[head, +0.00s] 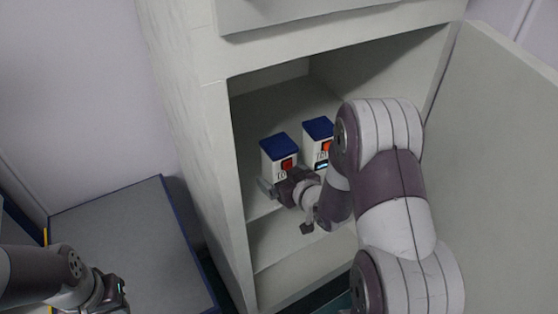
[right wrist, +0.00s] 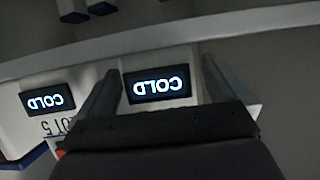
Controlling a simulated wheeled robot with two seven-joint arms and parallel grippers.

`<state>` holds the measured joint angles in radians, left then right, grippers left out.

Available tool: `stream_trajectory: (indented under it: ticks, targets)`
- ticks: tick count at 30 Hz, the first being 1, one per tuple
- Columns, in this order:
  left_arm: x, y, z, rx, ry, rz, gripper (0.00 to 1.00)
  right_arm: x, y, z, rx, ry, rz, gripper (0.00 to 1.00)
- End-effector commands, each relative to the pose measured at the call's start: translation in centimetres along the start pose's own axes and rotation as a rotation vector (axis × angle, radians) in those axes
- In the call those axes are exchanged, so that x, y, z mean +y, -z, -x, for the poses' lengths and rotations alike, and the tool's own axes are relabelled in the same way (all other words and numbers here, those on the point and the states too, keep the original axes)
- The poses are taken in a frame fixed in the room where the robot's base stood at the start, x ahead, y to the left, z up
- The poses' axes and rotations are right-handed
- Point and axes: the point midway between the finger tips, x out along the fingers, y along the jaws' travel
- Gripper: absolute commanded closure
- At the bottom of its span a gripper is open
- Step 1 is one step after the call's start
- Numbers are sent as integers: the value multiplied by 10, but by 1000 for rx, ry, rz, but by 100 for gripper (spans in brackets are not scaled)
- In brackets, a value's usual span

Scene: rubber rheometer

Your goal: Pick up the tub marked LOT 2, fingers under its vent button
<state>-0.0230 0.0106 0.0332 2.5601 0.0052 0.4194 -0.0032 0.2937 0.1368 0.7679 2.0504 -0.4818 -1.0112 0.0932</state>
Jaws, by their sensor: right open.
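Two white tubs with blue lids stand side by side in the open cabinet: the left tub (head: 277,147) and the right tub (head: 318,133). Each has a red or orange button, on the left tub (head: 287,163) and on the right tub (head: 326,147). My right gripper (head: 288,187) is open in front of the left tub. In the right wrist view its fingers (right wrist: 160,70) flank a lit COLD display (right wrist: 158,84); contact is unclear. My left gripper (head: 108,292) is at the lower left, its jaws unclear.
The cabinet's left wall (head: 232,200) is close to the left tub. The open door (head: 500,160) stands to the right of my right arm. A second COLD display (right wrist: 47,101) is beside the left finger in the right wrist view. A grey surface (head: 130,240) at left is clear.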

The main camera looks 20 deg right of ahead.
Motion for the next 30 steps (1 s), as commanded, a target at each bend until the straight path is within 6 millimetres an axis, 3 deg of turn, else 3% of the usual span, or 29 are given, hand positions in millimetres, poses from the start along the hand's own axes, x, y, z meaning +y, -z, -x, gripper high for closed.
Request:
stream_trajectory:
  ticks: [5,11,22,29,30]
  targets:
    - [0,0,-1,0,0,0,71,0,0,0,0,0,0,0]
    - [0,0,0,0,0,0,71,0,0,0,0,0,0,65]
    - [0,0,-1,0,0,0,71,0,6,2,2,0,1,65]
    - [0,-1,-5,0,0,0,71,0,40,16,7,-1,4,65]
    - [0,-1,-4,0,0,0,71,6,41,25,5,-5,0,65]
